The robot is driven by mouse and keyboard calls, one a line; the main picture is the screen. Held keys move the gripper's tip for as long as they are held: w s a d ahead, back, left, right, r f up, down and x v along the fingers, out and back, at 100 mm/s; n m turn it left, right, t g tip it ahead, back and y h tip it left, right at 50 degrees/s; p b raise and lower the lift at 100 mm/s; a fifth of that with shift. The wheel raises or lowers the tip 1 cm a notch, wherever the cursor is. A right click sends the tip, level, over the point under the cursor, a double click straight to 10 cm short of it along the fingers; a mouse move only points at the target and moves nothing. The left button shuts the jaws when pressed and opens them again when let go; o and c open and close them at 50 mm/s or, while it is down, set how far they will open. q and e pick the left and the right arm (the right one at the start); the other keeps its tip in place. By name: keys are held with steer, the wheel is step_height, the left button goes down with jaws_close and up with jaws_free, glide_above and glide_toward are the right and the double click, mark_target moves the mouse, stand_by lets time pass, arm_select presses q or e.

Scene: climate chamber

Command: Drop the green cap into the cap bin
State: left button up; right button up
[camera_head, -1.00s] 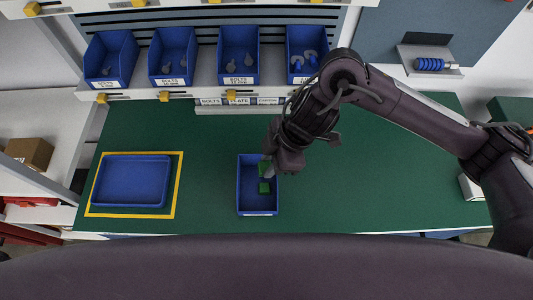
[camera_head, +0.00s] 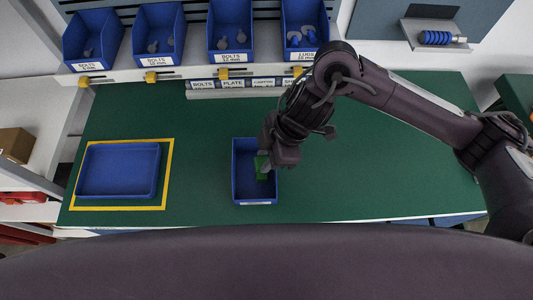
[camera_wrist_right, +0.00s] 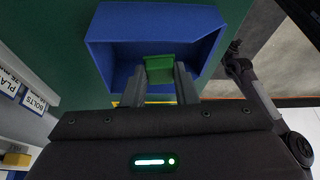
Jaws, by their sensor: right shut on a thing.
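The green cap (camera_head: 262,168) is between the fingers of my right gripper (camera_head: 265,170), over the opening of the blue bin (camera_head: 238,185). In the right wrist view the green cap (camera_wrist_right: 160,68) is held between the two fingertips of my right gripper (camera_wrist_right: 161,78), with the blue bin (camera_wrist_right: 112,30) around and beyond it. I cannot tell whether the cap is below the bin's rim. The label on the bin's front is too small to read. My left gripper is not in view.
A blue tray (camera_head: 120,170) lies inside a yellow outline on the green table (camera_head: 370,165). Several labelled blue parts bins (camera_head: 232,35) stand on the shelf at the back. The table is clear on both sides of the middle bin.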

steer(key=o, duration=1)
steer(key=shift+r, duration=0.1)
steer(key=v, duration=0.7)
steer(key=shift+r, duration=0.35)
steer(key=shift+s+d+f, duration=0.1)
steer(key=shift+d, duration=0.05)
